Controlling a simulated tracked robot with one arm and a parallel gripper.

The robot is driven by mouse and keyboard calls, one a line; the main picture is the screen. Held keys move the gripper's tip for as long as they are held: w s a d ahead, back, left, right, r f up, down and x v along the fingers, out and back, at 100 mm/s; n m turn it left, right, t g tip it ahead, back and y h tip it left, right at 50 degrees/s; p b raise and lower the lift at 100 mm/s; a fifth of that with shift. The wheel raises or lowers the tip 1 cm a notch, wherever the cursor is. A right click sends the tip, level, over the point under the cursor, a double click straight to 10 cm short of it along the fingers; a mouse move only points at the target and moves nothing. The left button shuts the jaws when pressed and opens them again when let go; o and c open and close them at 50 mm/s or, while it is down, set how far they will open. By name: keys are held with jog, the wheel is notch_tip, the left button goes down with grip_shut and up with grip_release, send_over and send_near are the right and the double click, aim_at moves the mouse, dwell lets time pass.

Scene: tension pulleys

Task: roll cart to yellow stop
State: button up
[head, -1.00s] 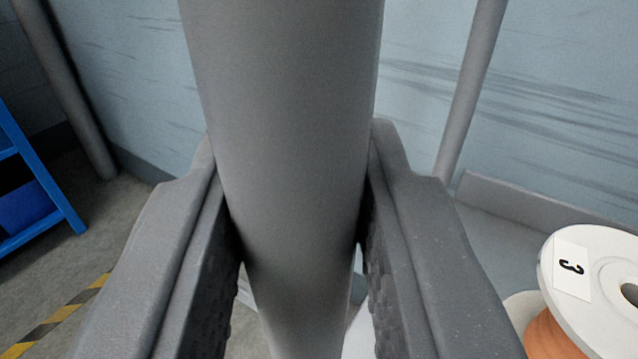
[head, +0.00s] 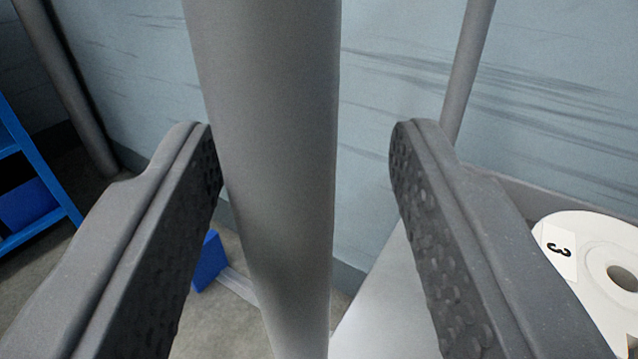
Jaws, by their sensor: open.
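My gripper (head: 305,135) is open around a thick grey upright post (head: 270,110). The post stands between the fingers, close to or touching the left finger, with a clear gap to the right finger. A light grey flat surface (head: 385,300) with a raised rim at the right looks like part of the cart. A white-flanged spool (head: 585,260) labelled 3 sits there, partly hidden by the right finger. I cannot tell from this view how the post joins the cart. No yellow stop shows.
A blue rack (head: 30,185) stands at the left edge. A thinner grey pole (head: 468,70) rises behind the right finger, and another pole (head: 65,85) stands by the pale blue wall (head: 380,90).

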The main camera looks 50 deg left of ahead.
jog(key=v, duration=1.3)
jog(key=shift+p, duration=0.4)
jog(key=shift+d, duration=0.15)
